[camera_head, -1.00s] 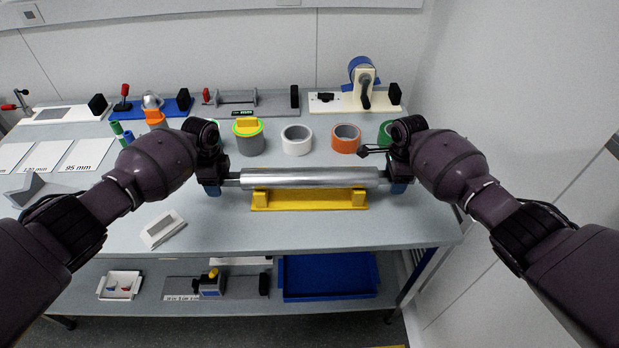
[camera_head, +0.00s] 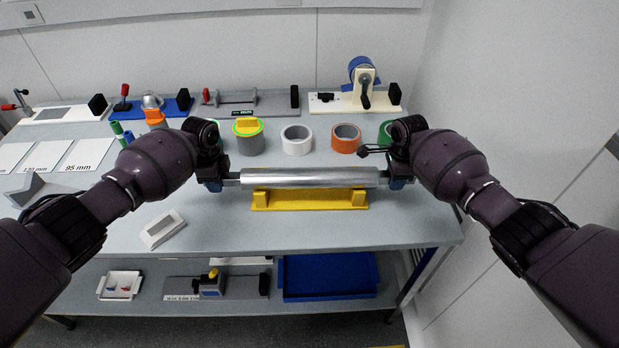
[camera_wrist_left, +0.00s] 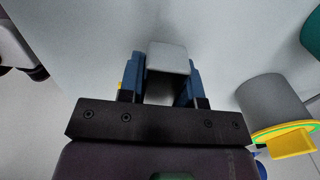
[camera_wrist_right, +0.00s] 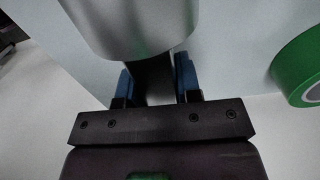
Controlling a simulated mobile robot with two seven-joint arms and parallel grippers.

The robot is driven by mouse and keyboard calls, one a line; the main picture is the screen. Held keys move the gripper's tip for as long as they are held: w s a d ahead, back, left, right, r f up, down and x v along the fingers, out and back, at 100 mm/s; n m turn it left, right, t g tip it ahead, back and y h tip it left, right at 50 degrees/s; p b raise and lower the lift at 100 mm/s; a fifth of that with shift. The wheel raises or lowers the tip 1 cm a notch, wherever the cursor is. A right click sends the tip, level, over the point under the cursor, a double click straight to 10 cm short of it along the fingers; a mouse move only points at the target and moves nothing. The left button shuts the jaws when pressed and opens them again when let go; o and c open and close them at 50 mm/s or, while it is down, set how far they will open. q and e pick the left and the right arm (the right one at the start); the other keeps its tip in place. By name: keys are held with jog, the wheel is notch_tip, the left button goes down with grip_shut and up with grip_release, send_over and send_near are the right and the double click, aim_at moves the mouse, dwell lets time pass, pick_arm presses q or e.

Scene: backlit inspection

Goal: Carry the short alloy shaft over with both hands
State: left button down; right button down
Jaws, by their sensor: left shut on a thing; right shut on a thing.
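The short alloy shaft (camera_head: 310,178) is a shiny silver cylinder with thinner ends, lying level left to right above the front of the bench. My left gripper (camera_head: 229,181) is shut on its left end, and the light end shows between the blue fingers in the left wrist view (camera_wrist_left: 168,58). My right gripper (camera_head: 390,179) is shut on its right end. The thick body shows beyond those fingers in the right wrist view (camera_wrist_right: 130,25). A yellow cradle (camera_head: 310,202) stands directly below the shaft; I cannot tell whether they touch.
The bench top (camera_head: 300,231) before the cradle is clear. A blue bin (camera_head: 329,279) sits below.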

pick_arm(q)
jog(key=shift+w+r, duration=0.1)
jog(key=shift+r, duration=0.1)
pick_arm(e)
jog(key=shift+w+r, duration=0.1)
jog(key=shift+r, duration=0.1)
pick_arm(q)
jog(key=shift+r, duration=0.1)
pick_arm(e)
jog(key=shift+r, duration=0.1)
